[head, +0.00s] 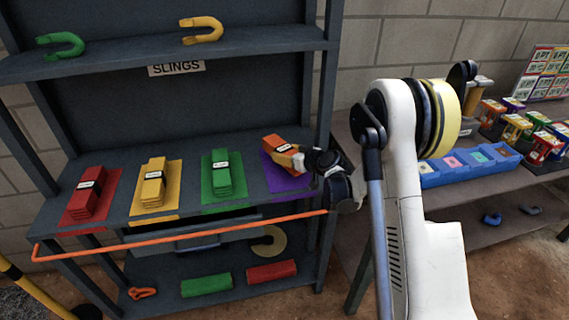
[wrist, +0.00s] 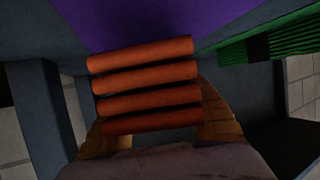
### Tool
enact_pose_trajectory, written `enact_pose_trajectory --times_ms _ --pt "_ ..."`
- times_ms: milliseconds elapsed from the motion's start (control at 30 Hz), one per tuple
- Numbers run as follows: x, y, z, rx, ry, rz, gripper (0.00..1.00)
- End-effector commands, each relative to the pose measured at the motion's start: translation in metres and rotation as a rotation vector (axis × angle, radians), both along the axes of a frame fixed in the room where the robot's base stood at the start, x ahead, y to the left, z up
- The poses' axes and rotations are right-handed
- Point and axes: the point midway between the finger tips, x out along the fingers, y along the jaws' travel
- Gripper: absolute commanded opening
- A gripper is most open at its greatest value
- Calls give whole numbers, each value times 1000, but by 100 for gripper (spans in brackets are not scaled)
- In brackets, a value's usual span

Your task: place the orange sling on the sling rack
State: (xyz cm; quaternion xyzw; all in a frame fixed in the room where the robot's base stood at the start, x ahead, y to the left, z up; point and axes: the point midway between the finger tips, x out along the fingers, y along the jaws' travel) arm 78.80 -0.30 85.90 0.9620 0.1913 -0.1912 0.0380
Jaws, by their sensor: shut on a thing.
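The orange sling (head: 273,143), a folded stack with a white label, is at the purple mat (head: 289,183) on the right end of the sling rack's (head: 130,214) middle shelf. My gripper (head: 291,159) reaches in from the right and is shut on the sling, which looks tilted. In the wrist view, the sling's orange folds (wrist: 145,76) lie between my two fingers, with the purple mat (wrist: 130,22) just beyond. I cannot tell whether the sling touches the mat. My gripper hides part of it.
A green sling (head: 222,172) on a green mat sits close to the left. Yellow (head: 153,183) and red (head: 86,194) slings lie farther left. The rack's right post (head: 326,100) stands beside my wrist. An orange bar (head: 180,236) runs along the rack's front.

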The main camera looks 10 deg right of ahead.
Motion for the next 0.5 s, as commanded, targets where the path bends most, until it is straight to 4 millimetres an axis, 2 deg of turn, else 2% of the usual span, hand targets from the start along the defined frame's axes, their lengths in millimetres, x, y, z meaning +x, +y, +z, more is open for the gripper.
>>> enact_pose_trajectory --times_ms 100,167,500 --pt "0 0 -22 0 -1 0 7" --pt "0 0 -27 0 -1 0 7" --pt "0 0 -28 0 0 0 7"
